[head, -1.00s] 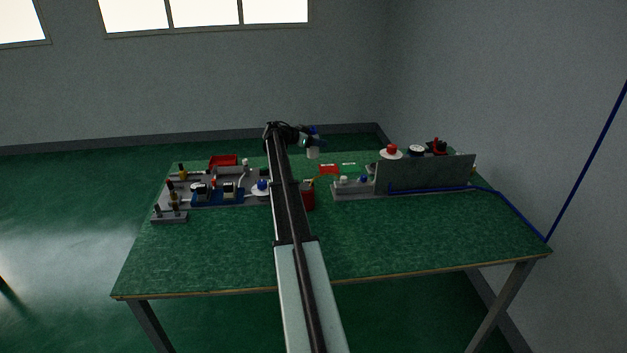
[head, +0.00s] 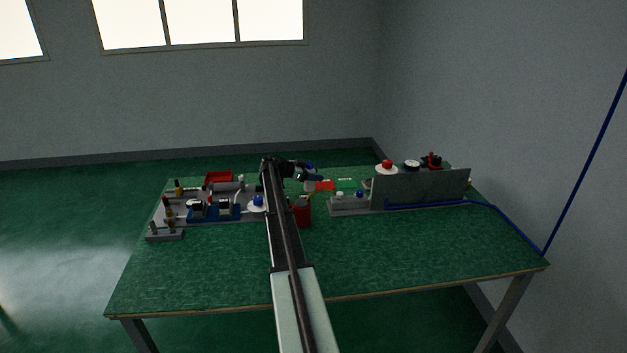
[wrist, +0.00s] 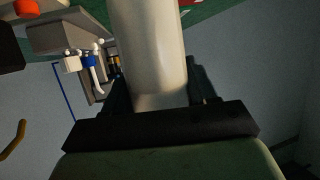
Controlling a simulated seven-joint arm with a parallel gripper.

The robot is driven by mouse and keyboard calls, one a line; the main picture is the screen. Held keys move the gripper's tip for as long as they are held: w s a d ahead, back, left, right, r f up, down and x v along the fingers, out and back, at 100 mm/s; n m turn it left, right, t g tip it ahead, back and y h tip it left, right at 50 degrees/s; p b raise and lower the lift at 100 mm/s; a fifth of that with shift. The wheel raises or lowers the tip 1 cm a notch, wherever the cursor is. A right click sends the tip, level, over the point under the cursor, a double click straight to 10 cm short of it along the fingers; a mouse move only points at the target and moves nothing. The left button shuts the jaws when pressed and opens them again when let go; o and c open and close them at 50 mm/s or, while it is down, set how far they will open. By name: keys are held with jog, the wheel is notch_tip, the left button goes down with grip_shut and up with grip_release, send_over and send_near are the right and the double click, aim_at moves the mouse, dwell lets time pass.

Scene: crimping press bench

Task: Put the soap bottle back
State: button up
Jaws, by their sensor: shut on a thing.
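The soap bottle, a pale, smooth cylinder (wrist: 150,45), fills the upper middle of the wrist view. My gripper (wrist: 155,90) is shut on it, with dark fingers on both sides. The bottle's ends are outside that view. In the head view, my gripper (head: 311,175) is over the back middle of the table, with a small pale part of the bottle (head: 310,186) showing below it. I cannot tell whether the bottle touches the table.
A red block (head: 326,186) lies just right of the bottle. A grey panel (head: 420,188) and a grey base with small bottles (head: 348,205) stand to the right. A red cup (head: 303,214) is nearer. A red bin (head: 219,178) is back left. The table's front (head: 400,245) is clear.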

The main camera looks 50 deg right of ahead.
jog(key=shift+f, duration=1.05)
jog(key=o, duration=1.1)
jog(key=shift+f, duration=0.1)
jog(key=shift+c, duration=0.2)
jog(key=shift+a, duration=0.1)
jog(key=v, duration=1.2)
